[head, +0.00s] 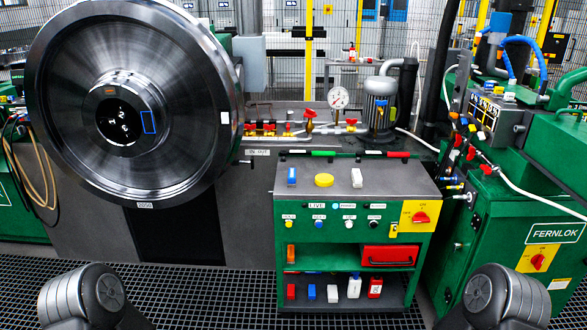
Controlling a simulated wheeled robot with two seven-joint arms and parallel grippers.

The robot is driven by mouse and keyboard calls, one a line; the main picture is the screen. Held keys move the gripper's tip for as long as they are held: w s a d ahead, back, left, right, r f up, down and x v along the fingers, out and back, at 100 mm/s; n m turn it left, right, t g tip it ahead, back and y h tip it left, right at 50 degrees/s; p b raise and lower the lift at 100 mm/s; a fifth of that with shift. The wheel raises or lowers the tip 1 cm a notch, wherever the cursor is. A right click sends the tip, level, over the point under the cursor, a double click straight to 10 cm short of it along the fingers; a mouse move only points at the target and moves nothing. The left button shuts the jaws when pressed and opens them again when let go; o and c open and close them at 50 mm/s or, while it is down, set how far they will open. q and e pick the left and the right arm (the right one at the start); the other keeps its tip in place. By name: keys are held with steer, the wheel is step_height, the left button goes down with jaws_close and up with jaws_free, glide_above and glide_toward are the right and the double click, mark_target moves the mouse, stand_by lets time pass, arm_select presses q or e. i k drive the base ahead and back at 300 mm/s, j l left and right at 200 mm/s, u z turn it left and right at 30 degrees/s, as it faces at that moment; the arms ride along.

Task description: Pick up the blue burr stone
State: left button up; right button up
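A small blue block (291,176), which looks like the blue burr stone, stands at the left of the grey top of the green cabinet (347,231). A second, similar blue block (311,292) is on the cabinet's bottom shelf, between a red block (291,291) and a white block (332,293). The picture does not show which of the two is the burr stone. Neither gripper shows.
A yellow disc (324,180) and a white block (356,178) share the cabinet top. A large steel wheel (135,100) stands at the left. Red-handled valves (270,127) and a gauge (338,97) are behind. A green FERNLOK machine (530,245) stands at the right. Grating floor in front is clear.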

mark_target(292, 171)
steer(key=i+u, duration=0.2)
steer(key=i, duration=0.45)
steer(key=i+l+u, duration=0.15)
steer(key=i, duration=0.5)
steer(key=i+j+u, duration=0.25)
steer(key=i+j, duration=0.6)
steer(key=j, duration=0.15)
